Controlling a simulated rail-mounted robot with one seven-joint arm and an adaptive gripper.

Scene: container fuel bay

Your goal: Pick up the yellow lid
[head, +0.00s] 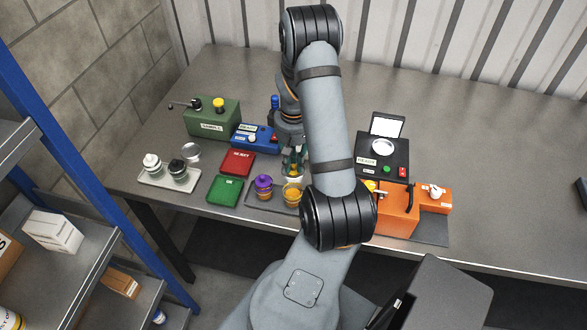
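A yellow-lidded jar stands on a dark tray (262,203) near the front of the bench. Its yellow lid (292,189) faces up, and my arm partly covers the jar's right side. My gripper (293,166) points down just behind and above the yellow lid, with no clear contact visible. The gripper is small and dark here, partly hidden by my arm, so I cannot tell whether its fingers are open or shut. A purple-lidded jar (264,184) stands left of the yellow one on the same tray.
Red (238,162) and green (225,190) trays lie to the left, with a light tray (152,178) of two jars beyond. A blue device (252,137) and green box (212,122) stand behind. A black device (384,152) and orange unit (397,218) are right. The far-right bench is mostly clear.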

